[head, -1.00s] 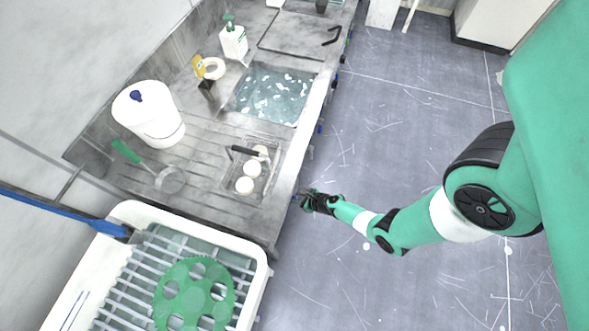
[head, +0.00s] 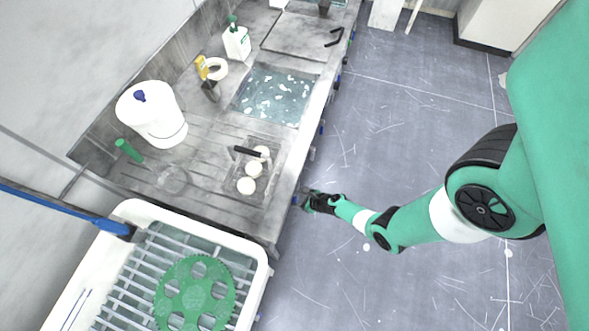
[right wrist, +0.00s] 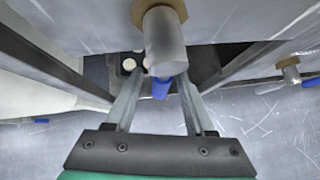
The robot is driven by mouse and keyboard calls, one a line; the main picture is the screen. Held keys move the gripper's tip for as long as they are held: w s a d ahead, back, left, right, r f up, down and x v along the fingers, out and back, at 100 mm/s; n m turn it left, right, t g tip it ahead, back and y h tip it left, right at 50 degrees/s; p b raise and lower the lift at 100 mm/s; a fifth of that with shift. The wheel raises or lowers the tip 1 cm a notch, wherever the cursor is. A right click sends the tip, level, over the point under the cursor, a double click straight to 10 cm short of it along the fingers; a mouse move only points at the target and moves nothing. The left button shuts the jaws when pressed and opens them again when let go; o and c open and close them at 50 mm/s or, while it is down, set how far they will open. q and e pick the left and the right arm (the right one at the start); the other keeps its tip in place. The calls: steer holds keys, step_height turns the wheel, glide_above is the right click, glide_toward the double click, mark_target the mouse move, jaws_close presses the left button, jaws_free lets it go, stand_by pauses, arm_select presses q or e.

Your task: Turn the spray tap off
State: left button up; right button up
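In the right wrist view a grey tap body (right wrist: 166,42) with a tan collar hangs from the bench front. Its blue lever (right wrist: 161,88) points toward my right gripper. My right gripper (right wrist: 161,74) is open, with one finger on each side of the lever. I cannot tell whether either finger touches it. In the head view my right gripper (head: 302,197) is at the front edge of the bench (head: 225,225), where the tap is too small and covered to make out. Which tap is the spray tap is not marked. My left gripper is not in view.
Another tap (right wrist: 290,72) with a blue lever sits to the right along the bench front. A water basin (head: 275,97), a white canister (head: 152,115) and a tray (head: 262,190) with pale discs are on the bench. The floor (head: 400,130) beside it is clear.

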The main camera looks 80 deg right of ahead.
steer(key=shift+r, duration=0.1)
steer(key=p+v, duration=0.7)
steer(key=v, duration=0.4)
steer(key=shift+s, duration=0.25)
steer(key=shift+a+r, duration=0.1)
